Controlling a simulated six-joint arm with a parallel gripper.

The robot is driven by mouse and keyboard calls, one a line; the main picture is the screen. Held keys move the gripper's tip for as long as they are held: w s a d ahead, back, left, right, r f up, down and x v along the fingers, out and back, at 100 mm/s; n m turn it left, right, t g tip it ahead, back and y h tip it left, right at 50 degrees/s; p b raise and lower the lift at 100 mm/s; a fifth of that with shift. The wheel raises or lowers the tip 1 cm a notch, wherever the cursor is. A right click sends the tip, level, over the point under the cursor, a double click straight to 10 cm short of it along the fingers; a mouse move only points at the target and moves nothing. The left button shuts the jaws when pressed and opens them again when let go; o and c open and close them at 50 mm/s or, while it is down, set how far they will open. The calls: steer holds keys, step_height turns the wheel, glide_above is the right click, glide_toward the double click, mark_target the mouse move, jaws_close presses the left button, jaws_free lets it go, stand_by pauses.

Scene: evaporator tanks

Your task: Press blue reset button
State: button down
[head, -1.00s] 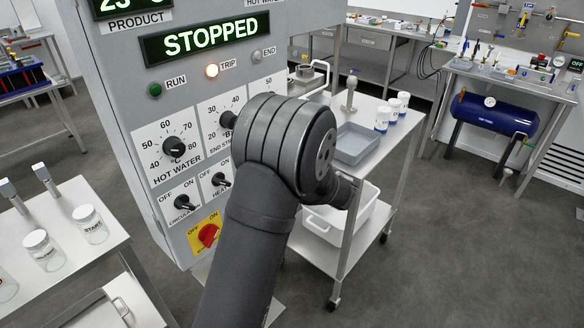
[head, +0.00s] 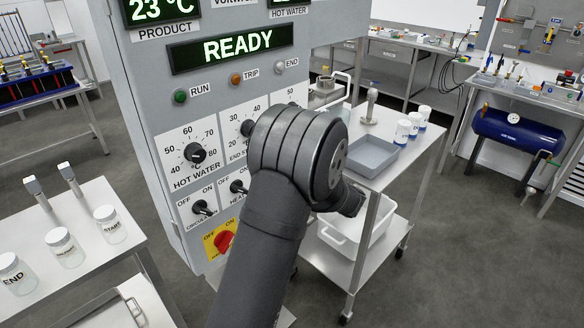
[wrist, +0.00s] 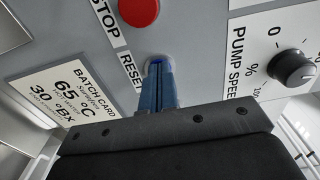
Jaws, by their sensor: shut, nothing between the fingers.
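The blue reset button (wrist: 156,62) shows as a small blue rim on the grey panel in the wrist view, beside the RESET label (wrist: 131,70). My gripper (wrist: 159,70) is shut and empty, with its blue fingertips at the button and hiding most of it. I cannot tell whether they touch it. In the head view the button and gripper are hidden behind my arm. The panel display (head: 238,47) reads READY, and the TRIP lamp (head: 236,79) looks unlit.
A red STOP button (wrist: 138,12) is close beside the reset button. A PUMP SPEED knob (wrist: 293,68) is to the right and a batch card (wrist: 68,95) to the left. A steel trolley (head: 396,172) with a grey tray (head: 372,160) stands right of the cabinet.

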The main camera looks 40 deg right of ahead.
steer(key=shift+w+r, duration=0.1)
steer(key=shift+w, duration=0.15)
steer(key=s, duration=1.4)
steer(key=shift+s, duration=0.3)
stand_by(0.6)
